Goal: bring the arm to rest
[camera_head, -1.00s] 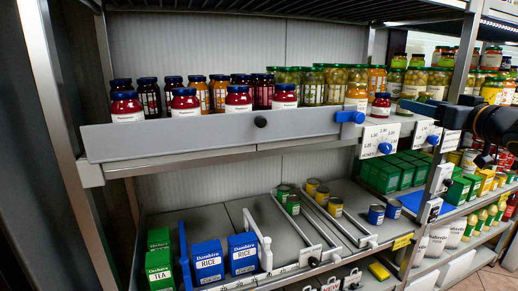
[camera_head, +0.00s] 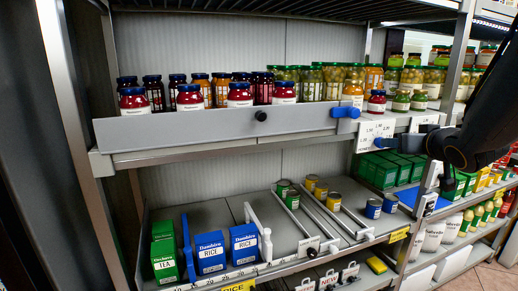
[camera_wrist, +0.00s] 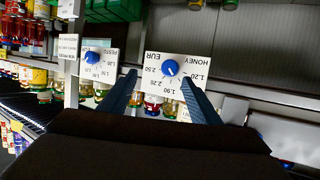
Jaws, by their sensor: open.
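My arm (camera_head: 480,135) is black and reaches in from the right edge in the head view, in front of the shelf post. My gripper (camera_wrist: 158,80) shows in the wrist view as two dark blue fingers, spread apart with nothing held between them. Behind the fingers is a white honey price card (camera_wrist: 178,72) with a blue knob (camera_wrist: 169,68); the card appears upside down. The gap between fingers and card is hard to judge.
The upper shelf holds jars behind a grey front board (camera_head: 220,128). A blue clip (camera_head: 345,112) sits on its edge. The lower shelf holds rice boxes (camera_head: 209,253), tea boxes (camera_head: 164,260) and cans (camera_head: 334,201). A metal post (camera_head: 455,75) stands beside my arm.

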